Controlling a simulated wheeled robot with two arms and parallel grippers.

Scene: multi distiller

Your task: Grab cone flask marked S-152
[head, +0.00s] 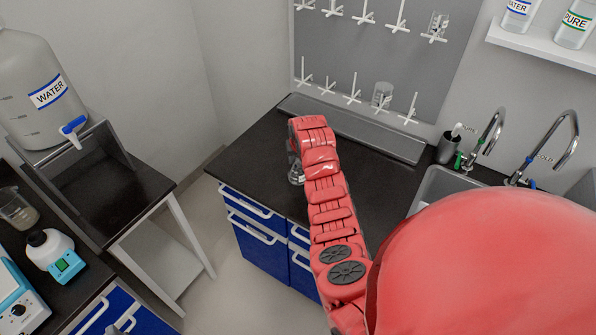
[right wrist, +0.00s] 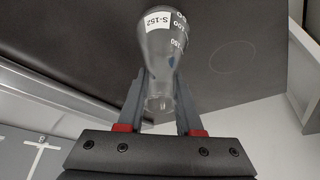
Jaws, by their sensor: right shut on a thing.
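The cone flask marked S-152 (right wrist: 161,45) is clear glass with a white label and graduation marks; its neck sits between the fingers of my right gripper (right wrist: 161,98). The right gripper is shut on the neck. In the head view my right arm reaches over the black counter, and its gripper (head: 293,155) is mostly hidden behind the red wrist. A small part of the flask (head: 296,176) shows below it. I cannot tell whether the flask touches the counter. My left gripper is not in view.
The black counter (head: 258,150) has free room around the arm. A drying rack (head: 380,50) with white pegs hangs behind it, holding some glassware. A sink with taps (head: 490,135) is on the right. A water tank (head: 35,90) stands at left.

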